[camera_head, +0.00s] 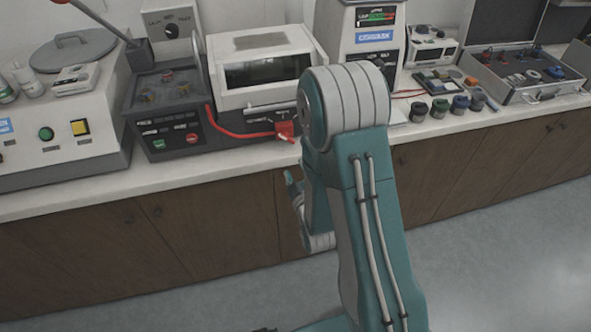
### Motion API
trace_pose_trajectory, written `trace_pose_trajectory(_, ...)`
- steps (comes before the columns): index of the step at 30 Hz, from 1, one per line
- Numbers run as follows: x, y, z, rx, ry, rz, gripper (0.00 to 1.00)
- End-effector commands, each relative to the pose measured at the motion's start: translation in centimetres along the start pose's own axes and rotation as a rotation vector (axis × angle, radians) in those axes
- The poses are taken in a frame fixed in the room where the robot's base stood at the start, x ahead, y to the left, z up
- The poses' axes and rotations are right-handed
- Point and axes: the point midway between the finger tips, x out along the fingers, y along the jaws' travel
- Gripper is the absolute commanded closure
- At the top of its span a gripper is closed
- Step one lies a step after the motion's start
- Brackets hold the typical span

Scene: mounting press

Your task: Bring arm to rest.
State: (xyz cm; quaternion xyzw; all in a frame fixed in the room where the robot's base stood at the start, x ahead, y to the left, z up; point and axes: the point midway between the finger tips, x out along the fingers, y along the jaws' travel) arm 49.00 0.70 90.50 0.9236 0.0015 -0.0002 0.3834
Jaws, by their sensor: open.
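My arm (368,215), teal and white with two grey cables along it, rises from the bottom of the view to a large rounded joint (345,105). The joint stands in front of the bench. A further part of my arm (318,240) hangs down behind the upper link, in front of the cabinet doors. My gripper is not visible; the arm hides what lies beyond it.
The white bench top (215,167) runs across the view. On it stand a grey-white machine with buttons (60,155), a dark press unit (165,115), a white windowed box (262,65), a tall instrument (372,35) and an open case (530,75). Floor (500,260) is clear at right.

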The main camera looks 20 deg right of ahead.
Motion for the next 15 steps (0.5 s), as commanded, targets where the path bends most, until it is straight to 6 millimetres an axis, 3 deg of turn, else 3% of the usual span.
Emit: trace_pose_trajectory(15,0.60,0.76,-0.74,0.028,-0.022,-0.021,0.40)
